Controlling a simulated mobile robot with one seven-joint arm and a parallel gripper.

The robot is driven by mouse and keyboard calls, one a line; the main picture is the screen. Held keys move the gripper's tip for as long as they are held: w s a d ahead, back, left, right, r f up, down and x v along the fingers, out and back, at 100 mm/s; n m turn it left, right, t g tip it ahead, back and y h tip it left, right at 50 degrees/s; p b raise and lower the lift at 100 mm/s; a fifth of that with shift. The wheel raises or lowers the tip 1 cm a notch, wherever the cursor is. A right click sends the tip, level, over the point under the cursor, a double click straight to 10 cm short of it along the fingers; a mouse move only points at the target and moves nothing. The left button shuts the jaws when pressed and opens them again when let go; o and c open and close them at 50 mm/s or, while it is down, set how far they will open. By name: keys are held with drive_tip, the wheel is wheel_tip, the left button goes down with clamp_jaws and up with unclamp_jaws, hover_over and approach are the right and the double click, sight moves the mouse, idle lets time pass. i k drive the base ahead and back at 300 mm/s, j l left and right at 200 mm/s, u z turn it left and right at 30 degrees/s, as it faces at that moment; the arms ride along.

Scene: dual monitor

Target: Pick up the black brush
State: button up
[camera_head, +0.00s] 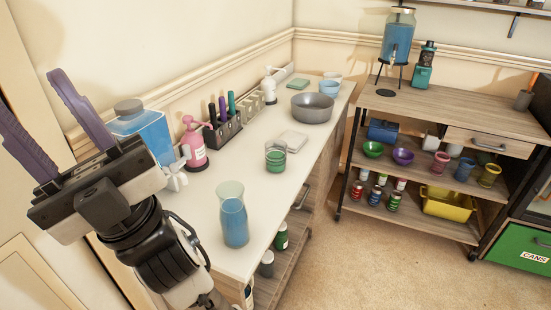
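A dark holder (222,132) stands on the white counter near the wall. Several slim upright items are in it, with dark, purple-blue and green colouring. The leftmost dark one (212,112) may be the black brush, but it is too small to tell for sure. My gripper (28,95) is at the far left of the view, raised in front of the counter's near end. Its two purple fingers are spread apart with nothing between them. It is well apart from the holder.
A pink pump bottle (194,143) stands just left of the holder, beside a large blue-liquid container (145,128). A blue-filled glass (233,214) and a green-filled glass (276,157) stand on the counter (202,222). A grey bowl (312,107) is farther back.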

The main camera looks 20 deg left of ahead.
sight(212, 111)
drive_tip(key=i+u, duration=0.1)
drive_tip(key=u, duration=0.4)
drive_tip(key=l+u, duration=0.2)
drive_tip(key=u, duration=0.3)
drive_tip(key=i+l+u, duration=0.1)
drive_tip(key=u, duration=0.4)
drive_tip(key=l+u, duration=0.3)
drive_tip(key=l, duration=0.15)
drive_tip(key=l+u, duration=0.3)
drive_tip(key=l, duration=0.2)
drive_tip(key=l+u, duration=0.25)
drive_tip(key=l, duration=0.8)
drive_tip(key=k+l, duration=0.1)
drive_tip(key=l, duration=1.15)
drive_tip(key=i, duration=0.45)
drive_tip(key=j+u, duration=0.05)
